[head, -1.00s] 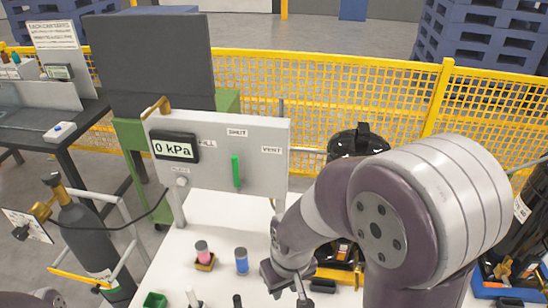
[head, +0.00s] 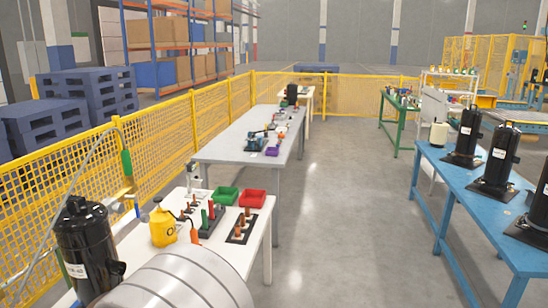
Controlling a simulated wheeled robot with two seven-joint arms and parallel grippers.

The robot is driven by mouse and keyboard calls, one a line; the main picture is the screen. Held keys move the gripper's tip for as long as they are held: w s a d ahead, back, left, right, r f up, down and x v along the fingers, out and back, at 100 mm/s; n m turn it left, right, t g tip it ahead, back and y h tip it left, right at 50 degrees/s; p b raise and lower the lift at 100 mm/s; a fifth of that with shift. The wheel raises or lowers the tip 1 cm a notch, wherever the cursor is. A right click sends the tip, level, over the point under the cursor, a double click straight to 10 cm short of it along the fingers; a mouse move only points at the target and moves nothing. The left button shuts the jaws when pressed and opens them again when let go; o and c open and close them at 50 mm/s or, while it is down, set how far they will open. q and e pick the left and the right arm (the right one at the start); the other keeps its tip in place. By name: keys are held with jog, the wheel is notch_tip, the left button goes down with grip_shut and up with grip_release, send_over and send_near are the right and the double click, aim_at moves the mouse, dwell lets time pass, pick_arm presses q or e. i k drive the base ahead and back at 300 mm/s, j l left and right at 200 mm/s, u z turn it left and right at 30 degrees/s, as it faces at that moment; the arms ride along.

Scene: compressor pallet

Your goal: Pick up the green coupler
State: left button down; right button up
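Two green pieces could be the coupler, and I cannot tell which one is. A green cylindrical piece (head: 126,162) is upright at the end of a thin grey line, in front of the yellow fence on the left. A small green upright piece (head: 211,209) stands in a dark holder on the white table (head: 255,232), beside a red one. Neither of my grippers is in view. Only a rounded pale link of my arm shows at the bottom, hiding the near part of the white table.
A black compressor (head: 90,245) stands at the lower left. A yellow jug (head: 162,227), green bin (head: 225,195) and red bin (head: 252,199) are on the white table. Beyond is a grey table (head: 225,150); a blue table (head: 470,190) with black compressors is right. Floor between is clear.

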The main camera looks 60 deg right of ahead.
aim_at(126, 155)
jog(key=z, duration=1.35)
jog(key=i+l, duration=0.65)
jog(key=i+j+u, duration=0.05)
jog(key=i, duration=0.05)
